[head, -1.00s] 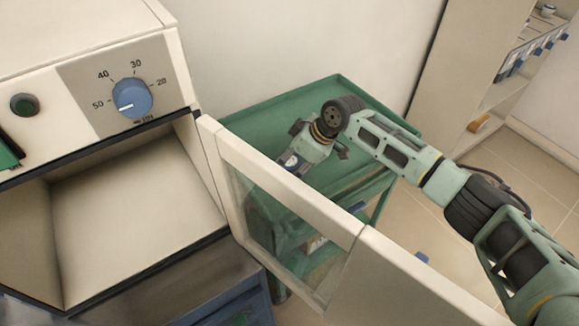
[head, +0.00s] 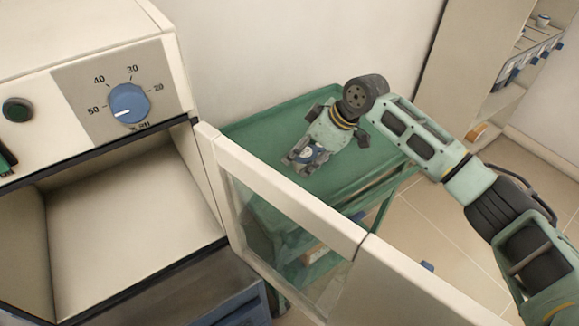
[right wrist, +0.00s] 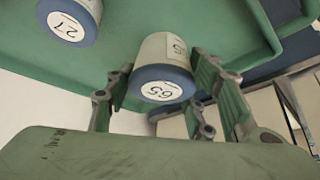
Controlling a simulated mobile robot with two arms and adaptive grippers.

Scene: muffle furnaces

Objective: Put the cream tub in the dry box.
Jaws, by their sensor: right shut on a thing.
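The cream tub (right wrist: 165,70), with a blue rim and a white label reading 65, is between the fingers of my right gripper (right wrist: 168,98). In the head view my right gripper (head: 303,158) is over the green cart, shut on the tub, which is mostly hidden by the fingers there. I cannot tell how far the tub is above the cart. The dry box (head: 110,165) is at the left with its dial above the opening. Its glazed door (head: 290,200) stands open, and the visible inside is empty. My left gripper is not in view.
A second tub (right wrist: 70,20), labelled 27, is at the upper left of the right wrist view. The green cart (head: 262,128) stands behind the open door, which lies between it and the dry box opening. A shelf unit (head: 470,60) stands at the far right.

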